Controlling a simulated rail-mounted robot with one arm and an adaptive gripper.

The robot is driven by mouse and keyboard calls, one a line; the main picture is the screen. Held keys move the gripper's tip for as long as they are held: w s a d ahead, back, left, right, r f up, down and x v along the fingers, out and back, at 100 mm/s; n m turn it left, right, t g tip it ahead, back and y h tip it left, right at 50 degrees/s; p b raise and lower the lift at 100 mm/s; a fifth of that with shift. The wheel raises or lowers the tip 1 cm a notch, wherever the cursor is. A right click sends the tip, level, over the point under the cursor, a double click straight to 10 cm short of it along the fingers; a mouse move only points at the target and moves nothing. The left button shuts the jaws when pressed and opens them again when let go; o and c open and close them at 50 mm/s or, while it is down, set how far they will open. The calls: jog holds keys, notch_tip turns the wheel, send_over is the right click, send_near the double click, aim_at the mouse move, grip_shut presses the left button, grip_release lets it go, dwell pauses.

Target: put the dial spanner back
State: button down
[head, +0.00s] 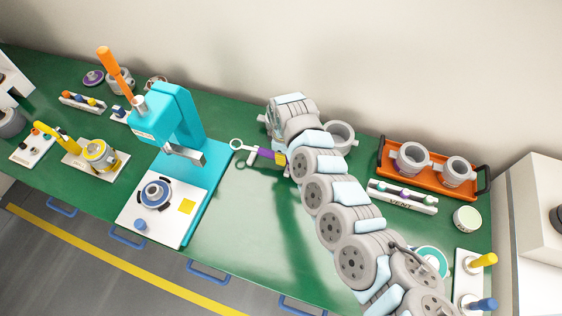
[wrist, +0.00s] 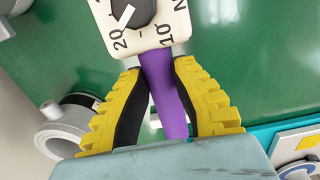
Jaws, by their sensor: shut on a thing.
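The dial spanner (head: 265,153) has a purple handle and a pale ring at its left end in the head view. In the wrist view its purple handle (wrist: 165,92) runs between the yellow fingers, and a white dial plate with black numbers and a dark centre lies beyond. My gripper (wrist: 158,78) is shut on the handle. In the head view my gripper (head: 281,158) is over the green bench, right of the turquoise press. The spanner appears held above the bench. Its handle end is hidden by my gripper.
The turquoise press (head: 178,115) with an orange lever stands left, its white base plate (head: 128,218) in front. A grey ring-shaped part (head: 341,138) stands behind my arm. An orange tray (head: 388,163) and a VENT rack (head: 380,196) are right. The bench front centre is clear.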

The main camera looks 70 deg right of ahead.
jog(key=shift+w+d+f+b, duration=0.15)
jog(key=shift+w+f+b, duration=0.2)
jog(key=shift+w+f, duration=0.45)
jog(key=shift+s+f+p, duration=0.25)
jog(key=shift+f+p, duration=0.4)
jog(key=shift+f, duration=0.5)
jog(key=c, duration=1)
grip_release()
jog(key=shift+s+f, duration=0.1)
jog(key=shift+s, duration=0.05)
jog(key=shift+f+b, duration=0.3)
jog(key=shift+b, duration=0.7)
notch_tip(320, 180, up, 18)
jog(key=shift+d+p, duration=0.1)
jog(key=shift+p, duration=0.8)
